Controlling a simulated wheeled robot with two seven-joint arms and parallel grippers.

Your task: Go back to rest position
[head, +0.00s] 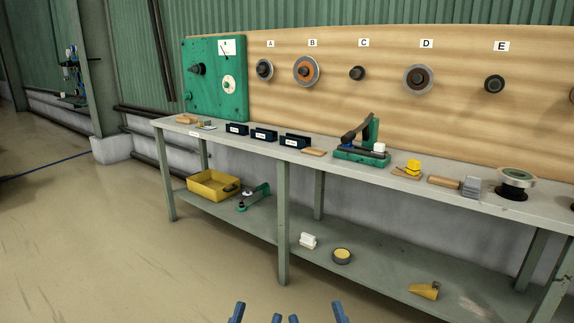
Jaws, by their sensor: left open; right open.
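Only the blue fingertips of my two grippers show, at the bottom edge of the head view. My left gripper (258,316) is open with nothing visible between its fingers. My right gripper (316,316) is beside it, also open with nothing visible between its fingers. Both appear low in the picture, in front of the workbench (283,225) and apart from it. The rest of both grippers and my arms are out of view.
The bench top holds dark bins (264,135), a green tool (362,150), a brush (470,187) and a round spool (516,178). A yellow tray (213,186) sits on the lower shelf. Discs hang on the wooden board (330,100). The floor (90,240) at left is clear.

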